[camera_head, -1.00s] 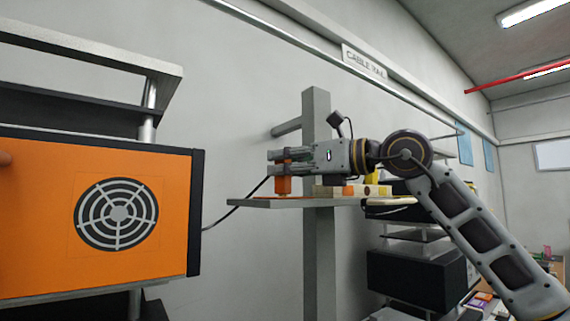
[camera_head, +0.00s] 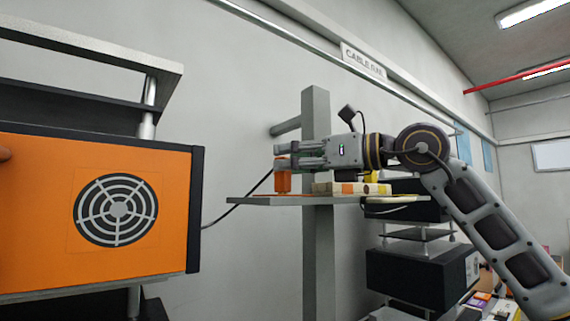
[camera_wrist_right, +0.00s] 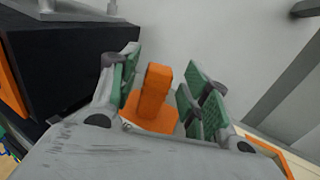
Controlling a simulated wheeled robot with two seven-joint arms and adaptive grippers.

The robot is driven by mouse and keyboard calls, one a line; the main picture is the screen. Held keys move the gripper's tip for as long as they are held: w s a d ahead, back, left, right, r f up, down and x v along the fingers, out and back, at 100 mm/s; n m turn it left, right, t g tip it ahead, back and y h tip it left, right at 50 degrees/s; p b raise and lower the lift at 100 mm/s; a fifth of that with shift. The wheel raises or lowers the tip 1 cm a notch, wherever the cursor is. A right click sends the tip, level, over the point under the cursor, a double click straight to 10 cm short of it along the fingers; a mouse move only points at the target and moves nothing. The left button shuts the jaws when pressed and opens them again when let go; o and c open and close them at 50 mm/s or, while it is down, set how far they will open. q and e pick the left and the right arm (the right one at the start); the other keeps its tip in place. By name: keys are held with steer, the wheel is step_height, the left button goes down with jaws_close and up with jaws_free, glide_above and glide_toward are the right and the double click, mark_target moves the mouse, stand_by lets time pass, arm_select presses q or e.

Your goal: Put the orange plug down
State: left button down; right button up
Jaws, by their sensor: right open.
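The orange plug (camera_head: 282,183) stands upright on the grey shelf (camera_head: 250,201) of the post, near the shelf's left end. A black cable runs from it down to the left. My right gripper (camera_head: 284,155) is at the plug's upper end, with its fingers pointing left. In the wrist view the plug (camera_wrist_right: 153,90) shows between the two green finger pads, with gaps on both sides. The right gripper is open there. The fingers partly hide the plug's top in the head view. My left gripper is not in view.
A large orange box with a round fan grille (camera_head: 116,209) fills the left. A pale block with orange parts (camera_head: 345,188) lies on the shelf, right of the plug. The grey post (camera_head: 317,255) stands behind the shelf. Dark units (camera_head: 420,275) stand at the lower right.

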steer(key=b+v, duration=0.2)
steer(key=v, duration=0.8)
steer(key=shift+f, duration=0.1)
stand_by(0.3)
steer(key=shift+a, duration=0.15)
